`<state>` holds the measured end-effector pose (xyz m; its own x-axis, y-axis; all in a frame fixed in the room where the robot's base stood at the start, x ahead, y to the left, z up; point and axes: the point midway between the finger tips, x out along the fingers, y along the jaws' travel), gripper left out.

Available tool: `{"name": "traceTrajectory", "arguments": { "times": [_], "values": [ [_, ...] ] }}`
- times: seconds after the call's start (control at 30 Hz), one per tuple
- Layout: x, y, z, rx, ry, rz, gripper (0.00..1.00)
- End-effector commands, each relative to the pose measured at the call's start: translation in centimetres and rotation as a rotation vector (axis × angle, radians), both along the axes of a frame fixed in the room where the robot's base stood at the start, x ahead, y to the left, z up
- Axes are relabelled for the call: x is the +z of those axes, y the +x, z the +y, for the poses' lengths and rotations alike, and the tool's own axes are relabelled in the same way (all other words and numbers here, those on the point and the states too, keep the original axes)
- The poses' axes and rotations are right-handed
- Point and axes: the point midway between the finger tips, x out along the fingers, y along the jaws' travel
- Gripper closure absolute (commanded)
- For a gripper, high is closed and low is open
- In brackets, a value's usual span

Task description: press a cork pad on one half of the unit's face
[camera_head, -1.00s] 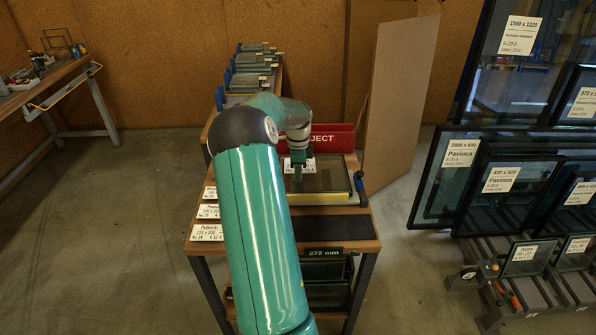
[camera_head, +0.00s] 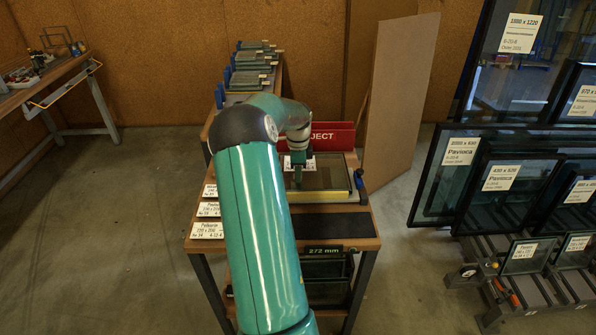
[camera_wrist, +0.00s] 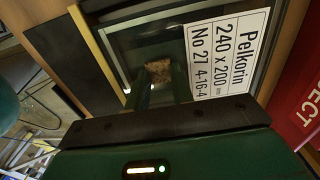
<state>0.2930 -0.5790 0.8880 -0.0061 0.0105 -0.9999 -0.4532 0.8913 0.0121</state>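The glass unit (camera_head: 325,178) lies flat on the bench, with a dark frame edge and a yellow strip along its near side. In the wrist view its dark glass (camera_wrist: 128,45) carries a white label (camera_wrist: 228,55) reading Pelkorin 240 x 200. My gripper (camera_head: 298,180) points down over the left part of the unit. In the wrist view a small brown cork pad (camera_wrist: 158,70) sits between the tips of my gripper (camera_wrist: 160,76), which appears shut on it. The pad is left of the label, over the glass; I cannot tell whether it touches.
White label cards (camera_head: 208,209) lie along the bench's left edge. A dark mat (camera_head: 330,226) lies in front. Framed glass panes stand at right.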

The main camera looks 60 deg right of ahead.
Motion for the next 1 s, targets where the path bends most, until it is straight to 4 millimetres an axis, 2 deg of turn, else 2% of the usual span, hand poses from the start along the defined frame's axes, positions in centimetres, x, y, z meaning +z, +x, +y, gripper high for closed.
{"name": "traceTrajectory", "arguments": {
  "times": [0.03,0.1,0.13,0.47,0.67,1.0],
  "values": [
    [0.0,0.0,0.0,0.0,0.0,0.0,0.69],
    [0.0,0.0,0.0,0.0,0.0,0.0,0.55],
    [0.0,0.0,0.0,0.0,0.0,0.0,0.51],
    [0.5,0.0,0.0,0.0,-0.001,0.0,0.51],
    [3.6,0.1,-0.1,0.001,-0.004,-0.002,0.51],
    [11.0,0.1,-0.2,0.001,-0.003,-0.001,0.51]
  ]
}}
